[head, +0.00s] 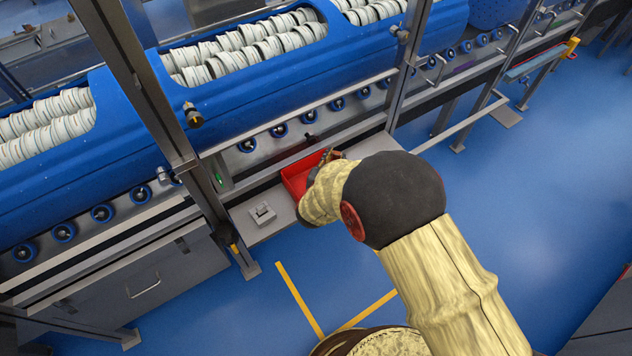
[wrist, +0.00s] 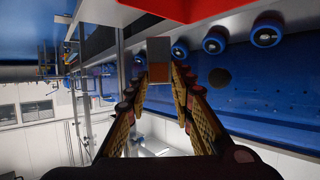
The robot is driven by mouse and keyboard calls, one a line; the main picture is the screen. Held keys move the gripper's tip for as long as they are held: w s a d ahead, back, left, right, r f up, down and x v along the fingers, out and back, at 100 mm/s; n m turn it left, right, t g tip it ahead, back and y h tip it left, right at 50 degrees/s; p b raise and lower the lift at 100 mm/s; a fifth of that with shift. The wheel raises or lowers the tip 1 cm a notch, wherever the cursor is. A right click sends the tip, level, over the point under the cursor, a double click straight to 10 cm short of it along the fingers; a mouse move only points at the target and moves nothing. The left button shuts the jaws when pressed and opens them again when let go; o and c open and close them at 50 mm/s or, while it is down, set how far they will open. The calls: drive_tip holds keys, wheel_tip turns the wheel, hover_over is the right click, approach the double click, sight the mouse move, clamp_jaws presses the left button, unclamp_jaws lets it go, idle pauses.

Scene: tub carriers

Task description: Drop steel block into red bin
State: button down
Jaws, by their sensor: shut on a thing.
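The red bin (head: 293,180) sits on the grey shelf below the blue machine in the head view. Part of it is hidden behind my arm. A red surface (wrist: 160,6), likely the bin, also shows along the top of the wrist view. My gripper (wrist: 159,80) is shut on the steel block (wrist: 158,50), a small block with a grey face and a brownish face, held at the fingertips. In the head view my gripper (head: 329,158) is at the bin's right side, mostly hidden by my wrist. The block cannot be made out there.
A small grey fixture (head: 262,213) lies on the shelf left of the bin. A metal upright (head: 177,145) stands left of it, and another upright (head: 408,65) stands to the right. Blue rollers (head: 248,146) line the machine behind. The blue floor (head: 510,220) at right is clear.

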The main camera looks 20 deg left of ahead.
drive_tip(key=s+a+f+b, duration=0.2)
drive_tip(key=a+f+b, duration=0.2)
drive_tip(key=f, duration=0.3)
drive_tip(key=shift+s+a+f+b, duration=0.15)
drive_tip(key=shift+s+a+b, duration=0.2)
drive_tip(key=shift+b, duration=0.3)
drive_tip(key=shift+w, duration=0.1)
drive_tip(key=c, duration=1.5)
unclamp_jaws()
drive_tip(key=shift+o, duration=0.2)
drive_tip(key=v, duration=1.2)
drive_tip(key=shift+f, duration=0.1)
